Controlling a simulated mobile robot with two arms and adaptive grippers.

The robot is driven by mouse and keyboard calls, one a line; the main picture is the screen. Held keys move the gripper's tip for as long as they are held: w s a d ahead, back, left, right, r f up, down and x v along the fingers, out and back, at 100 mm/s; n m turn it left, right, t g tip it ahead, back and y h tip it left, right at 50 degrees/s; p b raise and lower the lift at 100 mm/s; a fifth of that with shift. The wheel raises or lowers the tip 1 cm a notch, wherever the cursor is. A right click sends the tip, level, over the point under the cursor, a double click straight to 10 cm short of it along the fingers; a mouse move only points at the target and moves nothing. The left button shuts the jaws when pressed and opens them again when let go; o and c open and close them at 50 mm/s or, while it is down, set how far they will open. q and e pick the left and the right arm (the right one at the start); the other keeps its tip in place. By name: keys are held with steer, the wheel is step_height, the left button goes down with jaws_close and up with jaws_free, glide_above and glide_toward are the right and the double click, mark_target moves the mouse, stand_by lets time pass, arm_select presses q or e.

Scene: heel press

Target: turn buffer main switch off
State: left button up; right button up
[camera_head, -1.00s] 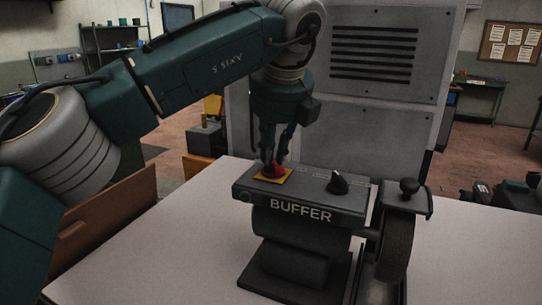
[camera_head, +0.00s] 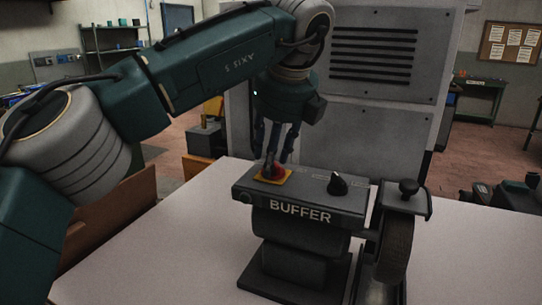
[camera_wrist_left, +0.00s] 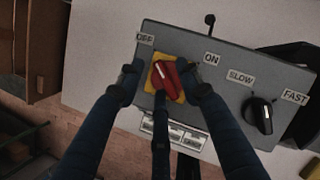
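The buffer (camera_head: 300,212) stands on the white table. Its main switch is a red knob (camera_head: 278,170) on a yellow plate (camera_head: 264,178), at the left of the top panel. In the left wrist view the red knob (camera_wrist_left: 166,78) sits between the OFF label (camera_wrist_left: 145,38) and the ON label (camera_wrist_left: 211,59). Its white mark points up and slightly left, nearer OFF. My left gripper (camera_head: 276,157) is above the switch, its fingers spread around the knob. Gaps show between the side fingers and the knob in the wrist view. My right gripper is not in view.
A black speed knob (camera_head: 338,184) between SLOW and FAST labels sits right of the switch. The buffing wheel (camera_head: 397,246) is at the buffer's right end. A grey cabinet (camera_head: 385,125) stands behind the table. The table (camera_head: 165,255) left of the buffer is clear.

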arm_select(q)
steer(key=v, duration=1.2)
steer(key=shift+f, duration=0.1)
